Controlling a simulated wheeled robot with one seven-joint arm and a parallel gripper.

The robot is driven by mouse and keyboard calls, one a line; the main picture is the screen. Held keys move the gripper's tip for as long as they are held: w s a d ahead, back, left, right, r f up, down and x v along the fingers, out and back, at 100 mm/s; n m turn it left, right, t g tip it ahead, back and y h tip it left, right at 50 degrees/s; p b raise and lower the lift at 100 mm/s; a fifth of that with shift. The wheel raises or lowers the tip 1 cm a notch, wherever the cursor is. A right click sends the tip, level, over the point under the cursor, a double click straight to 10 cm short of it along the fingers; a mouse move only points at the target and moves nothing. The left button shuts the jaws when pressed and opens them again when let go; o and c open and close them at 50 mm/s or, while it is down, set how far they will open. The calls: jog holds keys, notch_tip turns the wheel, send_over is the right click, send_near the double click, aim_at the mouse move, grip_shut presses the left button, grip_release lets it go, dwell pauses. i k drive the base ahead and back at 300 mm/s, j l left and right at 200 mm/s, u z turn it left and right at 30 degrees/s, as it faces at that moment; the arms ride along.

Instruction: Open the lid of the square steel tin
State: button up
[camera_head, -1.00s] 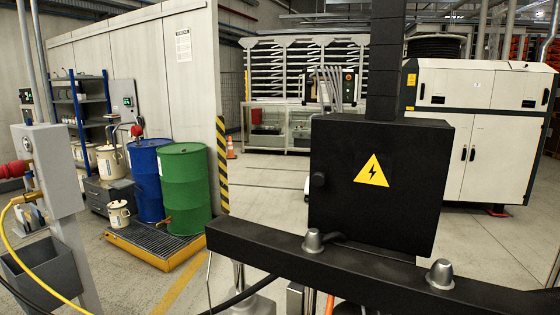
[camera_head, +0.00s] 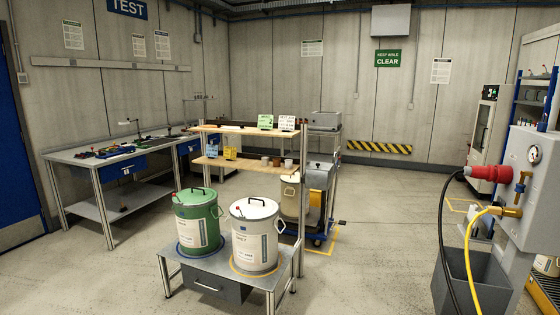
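I cannot make out for certain which thing is the square steel tin. A grey, box-shaped metal container (camera_head: 321,176) stands on a blue wheeled cart behind the table, partly hidden by a shelf post and a cream container; its lid is too small to judge. Nearer, a green round drum (camera_head: 198,222) and a white round drum (camera_head: 254,235) stand upright side by side on a low table, both with lids on and black handles on top. My gripper is not in view.
The low metal table (camera_head: 174,270) has a drawer and stands centre front. A workbench (camera_head: 75,157) with tools is at left. A grey panel with a yellow hose (camera_head: 468,260) and an open bin (camera_head: 476,270) fill the right edge. Floor between them is clear.

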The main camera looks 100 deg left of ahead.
aim_at(326, 166)
jog(key=u, duration=2.7)
jog(key=i+l+z, duration=0.15)
jog(key=i, duration=1)
jog(key=i+z, duration=0.15)
jog(key=i, duration=1)
jog(key=i+z, duration=0.2)
jog(key=i, duration=0.95)
